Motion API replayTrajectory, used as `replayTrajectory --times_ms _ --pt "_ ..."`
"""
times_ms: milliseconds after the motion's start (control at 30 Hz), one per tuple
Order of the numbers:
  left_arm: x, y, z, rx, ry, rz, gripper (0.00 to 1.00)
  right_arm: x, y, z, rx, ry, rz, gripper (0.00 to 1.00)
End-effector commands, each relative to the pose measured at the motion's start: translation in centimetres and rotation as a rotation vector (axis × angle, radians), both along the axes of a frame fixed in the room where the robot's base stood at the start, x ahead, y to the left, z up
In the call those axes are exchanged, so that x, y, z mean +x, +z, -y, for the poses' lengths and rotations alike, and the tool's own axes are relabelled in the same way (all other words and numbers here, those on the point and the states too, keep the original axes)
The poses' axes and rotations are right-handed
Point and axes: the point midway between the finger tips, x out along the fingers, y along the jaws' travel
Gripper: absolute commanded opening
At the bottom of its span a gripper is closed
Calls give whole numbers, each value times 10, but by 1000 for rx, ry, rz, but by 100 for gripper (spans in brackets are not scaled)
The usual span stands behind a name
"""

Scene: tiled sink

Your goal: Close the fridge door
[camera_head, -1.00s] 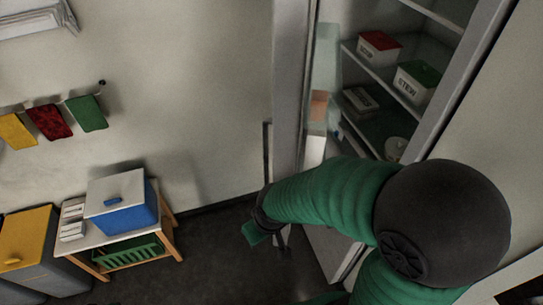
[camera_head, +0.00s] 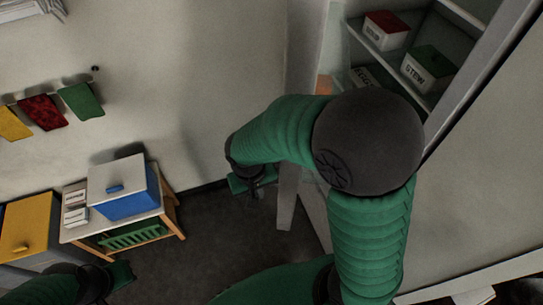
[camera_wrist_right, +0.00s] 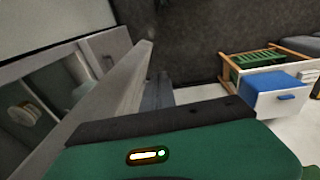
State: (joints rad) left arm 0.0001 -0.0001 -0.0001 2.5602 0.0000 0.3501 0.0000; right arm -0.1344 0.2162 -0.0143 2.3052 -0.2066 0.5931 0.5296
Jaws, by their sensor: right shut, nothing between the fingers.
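The fridge stands open at the upper right of the head view, with its shelves showing. Its pale grey door (camera_head: 303,45) stands out on the left of the opening, and my right arm hides much of its lower part. In the right wrist view the door (camera_wrist_right: 122,88) shows as a slanted panel beside the open interior at the left. My right gripper (camera_head: 252,183) is shut and empty, left of the door over the dark floor; whether it touches the door cannot be told. My left gripper (camera_head: 120,273) is low at the left, its jaws unclear.
A red-lidded box (camera_head: 386,30) and a green-lidded box (camera_head: 428,68) sit on the fridge shelves. A small wooden table with a blue box (camera_head: 122,190) and a yellow bin (camera_head: 27,235) stand at the left. The dark floor (camera_head: 215,225) between is clear.

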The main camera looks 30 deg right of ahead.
Motion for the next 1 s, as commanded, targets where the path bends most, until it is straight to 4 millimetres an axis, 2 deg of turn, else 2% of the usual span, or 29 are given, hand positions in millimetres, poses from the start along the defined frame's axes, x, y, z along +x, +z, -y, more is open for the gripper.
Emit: replayTrajectory --times_ms 33,167,300,400,467,667,1000 --pt "0 17 0 0 0 0 0 6 14 -2 -27 -33 -18 0" --pt "0 46 0 0 0 0 0 26 38 -4 -144 -177 -49 0" --pt "0 84 0 0 0 1 0 57 72 -6 -349 -387 5 0" --pt "0 97 0 0 0 1 0 76 86 -8 -461 -511 88 0" --pt "0 99 0 0 0 1 0 82 90 -9 -496 -554 124 0" --pt "0 104 0 0 0 0 0 84 79 1 -517 -583 146 0" --pt "0 136 0 0 0 0 0 81 23 46 -515 -584 140 0"
